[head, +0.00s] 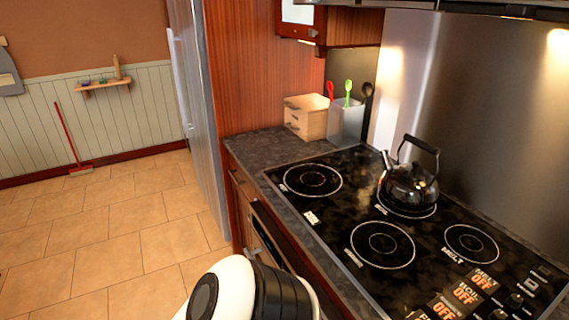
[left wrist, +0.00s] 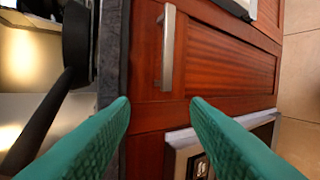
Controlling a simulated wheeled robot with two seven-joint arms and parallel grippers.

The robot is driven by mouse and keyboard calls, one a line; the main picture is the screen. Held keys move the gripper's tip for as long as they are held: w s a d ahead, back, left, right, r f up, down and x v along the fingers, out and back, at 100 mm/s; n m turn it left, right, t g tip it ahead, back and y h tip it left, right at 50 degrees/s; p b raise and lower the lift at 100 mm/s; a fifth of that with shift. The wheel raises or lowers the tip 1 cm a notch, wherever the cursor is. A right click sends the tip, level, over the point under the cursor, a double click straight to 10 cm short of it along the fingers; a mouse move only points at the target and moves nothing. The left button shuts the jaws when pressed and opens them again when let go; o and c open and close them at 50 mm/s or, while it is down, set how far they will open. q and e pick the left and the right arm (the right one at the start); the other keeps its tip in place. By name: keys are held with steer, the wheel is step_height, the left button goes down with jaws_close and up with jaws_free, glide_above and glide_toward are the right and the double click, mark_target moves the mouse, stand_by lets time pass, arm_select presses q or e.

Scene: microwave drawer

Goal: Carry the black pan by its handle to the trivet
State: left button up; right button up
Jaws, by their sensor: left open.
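In the left wrist view, a black pan (left wrist: 76,32) shows at the upper left on the counter side. The head view shows neither the pan nor my left gripper. I see no trivet in either view. My right gripper is out of view.
A black kettle (head: 409,188) stands on a rear burner of the black stovetop (head: 335,215). A wooden box (head: 306,117) and a utensil holder (head: 347,121) stand behind it. A metal drawer handle (left wrist: 168,48) juts out before my left gripper. Tiled floor (head: 110,245) is clear at left.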

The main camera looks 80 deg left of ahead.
arm_select(q)
steer(key=s+a+f+n+g+h, duration=0.1)
steer(key=s+f+g, duration=0.1)
steer(key=f, duration=0.6)
steer(key=s+a+f+g, duration=0.1)
steer(key=s+f+g, duration=0.1)
steer(key=f, duration=0.7)
steer(key=s+a+f+n+g, duration=0.3)
steer(key=s+a+f+n, duration=0.3)
steer(key=f, duration=0.5)
steer(key=s+a+f+n+g, duration=0.4)
steer(key=s+a+f+n, duration=0.2)
steer(key=s+a+f, duration=0.3)
step_height(320, 180, down, 2)
steer(key=shift+s+a, duration=0.25)
steer(key=shift+s, duration=0.25)
